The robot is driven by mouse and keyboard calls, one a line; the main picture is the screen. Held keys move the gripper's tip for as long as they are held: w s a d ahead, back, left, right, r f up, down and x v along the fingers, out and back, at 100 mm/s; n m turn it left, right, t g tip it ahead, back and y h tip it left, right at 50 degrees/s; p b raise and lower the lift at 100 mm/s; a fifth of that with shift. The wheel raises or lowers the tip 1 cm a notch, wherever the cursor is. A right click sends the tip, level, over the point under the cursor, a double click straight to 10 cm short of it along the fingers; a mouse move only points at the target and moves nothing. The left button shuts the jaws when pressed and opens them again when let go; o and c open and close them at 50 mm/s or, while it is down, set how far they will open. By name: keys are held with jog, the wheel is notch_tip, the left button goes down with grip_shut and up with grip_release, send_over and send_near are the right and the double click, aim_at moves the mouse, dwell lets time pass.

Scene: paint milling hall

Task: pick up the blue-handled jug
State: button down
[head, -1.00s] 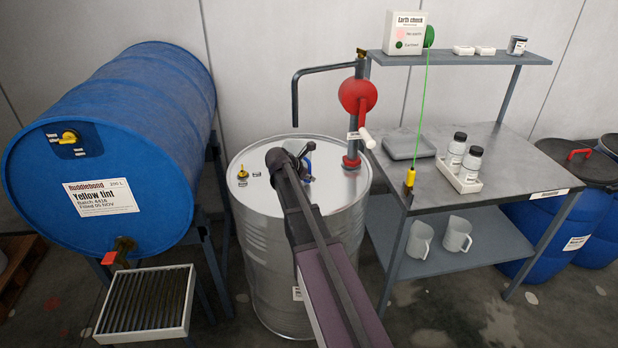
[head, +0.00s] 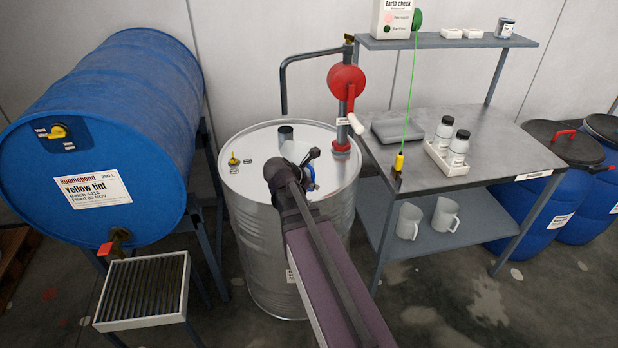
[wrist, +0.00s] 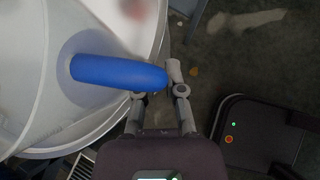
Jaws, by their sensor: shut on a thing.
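The jug (head: 296,150) shows as a pale body above the silver drum's lid, mostly hidden behind my wrist in the head view. Its blue handle (head: 311,172) shows just right of the wrist. In the wrist view the thick blue handle (wrist: 110,71) points right toward my gripper (wrist: 158,88). The fingers are closed at the handle's near end; part of the grip is hidden. A pale translucent surface (wrist: 18,70) at left looks like the jug's body. I cannot tell whether the jug touches the lid.
The silver drum (head: 262,235) carries a red-wheeled pump (head: 346,82) with a bent pipe and a yellow-topped fitting (head: 234,160). The blue drum (head: 110,130) is left; the metal bench (head: 480,140) with bottles and mugs is right.

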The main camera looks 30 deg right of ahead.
jog(key=shift+s, duration=0.35)
jog(key=shift+a, duration=0.1)
dwell(0.4)
